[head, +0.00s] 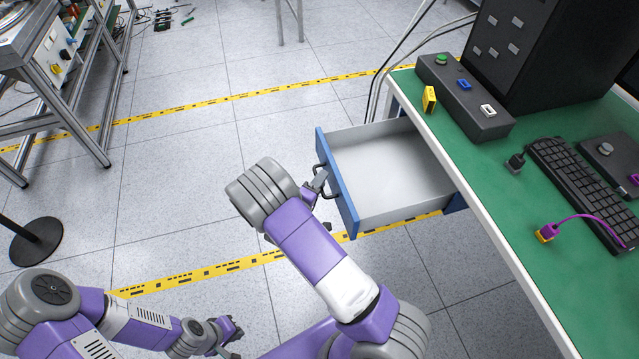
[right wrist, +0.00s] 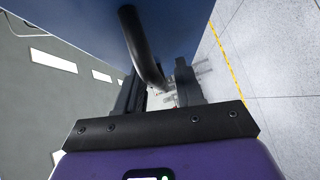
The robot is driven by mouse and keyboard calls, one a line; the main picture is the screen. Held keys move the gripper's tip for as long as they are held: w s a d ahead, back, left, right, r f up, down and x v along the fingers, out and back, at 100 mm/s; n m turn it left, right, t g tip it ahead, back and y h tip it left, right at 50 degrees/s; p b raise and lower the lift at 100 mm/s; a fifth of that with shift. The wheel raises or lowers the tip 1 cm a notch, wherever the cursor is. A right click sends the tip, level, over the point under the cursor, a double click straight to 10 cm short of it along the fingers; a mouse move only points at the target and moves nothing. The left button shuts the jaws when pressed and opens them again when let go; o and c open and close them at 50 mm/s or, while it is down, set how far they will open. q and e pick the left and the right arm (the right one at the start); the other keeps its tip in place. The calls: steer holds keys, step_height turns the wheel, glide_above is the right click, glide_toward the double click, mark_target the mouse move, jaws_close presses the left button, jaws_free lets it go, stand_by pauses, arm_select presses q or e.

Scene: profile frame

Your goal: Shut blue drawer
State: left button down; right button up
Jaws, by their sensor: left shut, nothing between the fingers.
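The blue drawer (head: 337,185) stands pulled out from under the green-topped desk, with its grey inside empty. Its dark handle (head: 320,180) is on the blue front. My right gripper (head: 318,184) is at this handle. In the right wrist view the handle (right wrist: 150,62) reaches down between the right gripper's fingers (right wrist: 160,88), which stand apart with a gap beside the bar. Firm contact cannot be made out. My left gripper (head: 234,331) is shut and empty, low over the floor and well away from the drawer.
The desk (head: 545,228) carries a keyboard (head: 584,180), a button box (head: 465,97), a black case (head: 540,45) and small connectors. Cables hang behind the drawer. A metal-framed bench (head: 75,120) and a round black stand base (head: 37,243) are at left. Open floor lies between.

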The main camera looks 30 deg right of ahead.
jaws_close()
stand_by(0.3)
steer(key=shift+d, duration=0.2)
